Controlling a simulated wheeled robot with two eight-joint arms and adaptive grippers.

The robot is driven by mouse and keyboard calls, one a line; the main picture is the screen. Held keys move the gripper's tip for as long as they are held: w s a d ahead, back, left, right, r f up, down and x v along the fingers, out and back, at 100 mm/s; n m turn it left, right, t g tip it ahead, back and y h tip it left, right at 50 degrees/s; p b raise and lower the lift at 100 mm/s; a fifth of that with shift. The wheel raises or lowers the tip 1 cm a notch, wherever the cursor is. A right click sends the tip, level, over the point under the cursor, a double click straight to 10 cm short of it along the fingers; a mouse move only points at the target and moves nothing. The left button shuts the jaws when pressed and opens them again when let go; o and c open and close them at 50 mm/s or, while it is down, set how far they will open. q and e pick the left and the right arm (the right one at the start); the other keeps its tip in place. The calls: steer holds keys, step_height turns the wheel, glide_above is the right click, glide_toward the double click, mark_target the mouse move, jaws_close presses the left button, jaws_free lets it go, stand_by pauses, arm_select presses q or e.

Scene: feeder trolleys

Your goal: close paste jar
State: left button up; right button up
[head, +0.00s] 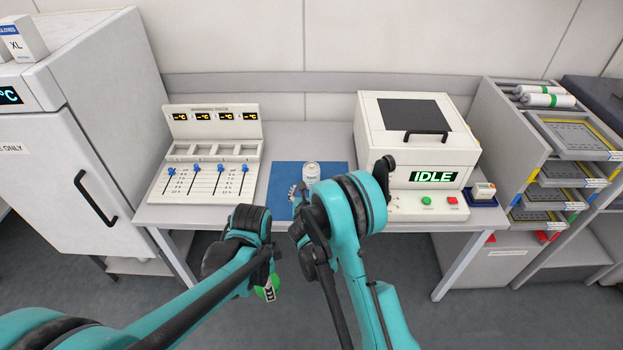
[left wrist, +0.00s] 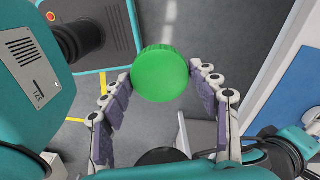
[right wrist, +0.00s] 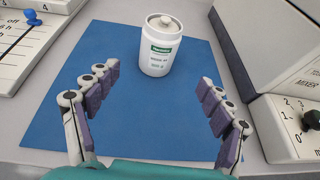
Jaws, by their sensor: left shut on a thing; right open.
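The white paste jar (head: 311,172) stands upright on the blue mat (head: 283,176). In the right wrist view the jar (right wrist: 160,50) has a green label and a narrower pale top with a small round grey spot; no green lid is on it. My right gripper (right wrist: 157,80) is open and empty, its fingers spread on the near side of the jar, not touching it. My left gripper (left wrist: 163,76) is shut on a round green lid (left wrist: 160,73), held by its edges over the floor in front of the table. The lid also shows in the head view (head: 267,291), partly hidden by the gripper.
A fridge is at far left, and feeder trolleys (head: 560,150) at far right. The mat around the jar is clear.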

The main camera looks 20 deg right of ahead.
mark_target(311, 180)
arm_select(q)
steer(key=shift+f+b, duration=0.9)
arm_select(e)
steer(key=x, duration=0.6)
steer(key=shift+w, duration=0.15)
steer(key=shift+w+d, duration=0.1)
steer(key=shift+w, duration=0.2)
steer(key=x, duration=0.1)
steer(key=b+x, duration=0.1)
steer(key=x, duration=0.1)
steer(key=b+x, duration=0.1)
steer(key=shift+w+r, duration=0.2)
steer(key=shift+w, duration=0.1)
steer(key=shift+w+d, duration=0.15)
steer(key=shift+w, duration=0.25)
arm_select(q)
step_height(311, 180, down, 2)
